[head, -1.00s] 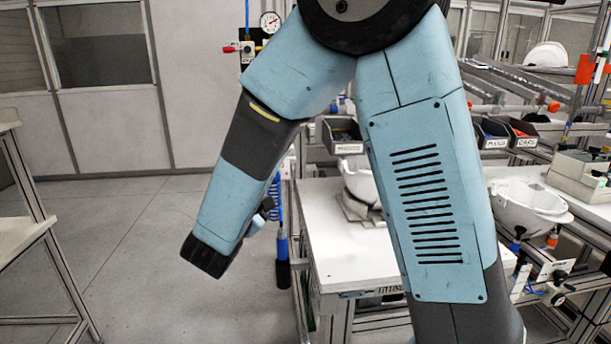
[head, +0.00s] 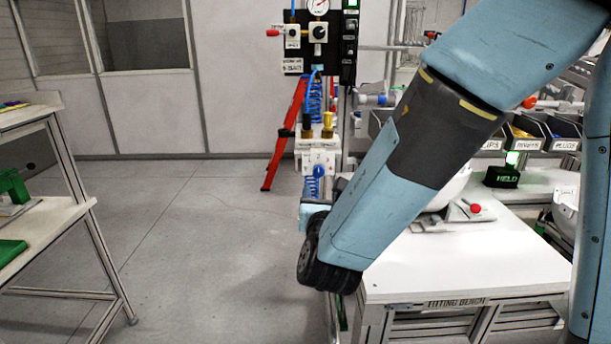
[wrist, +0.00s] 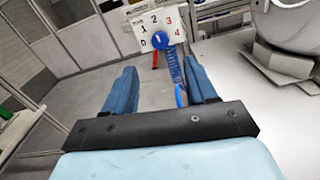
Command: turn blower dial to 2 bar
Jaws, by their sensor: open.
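The blower dial is a blue knob (wrist: 160,40) on a white plate (wrist: 179,20) numbered 0 to 4, with 3 and 4 in red. In the wrist view it stands ahead of my gripper (wrist: 160,76), between the lines of the two fingers and beyond their tips. The knob's pale mark points roughly upward; its exact reading is too small to tell. My gripper is open and empty, apart from the knob. In the head view the blue knob (head: 319,171) shows above my gripper (head: 314,213), which is partly hidden by my wrist.
A black panel (head: 291,66) with a gauge (head: 318,7) stands above the dial. A blue coiled hose (wrist: 176,68) hangs below the knob.

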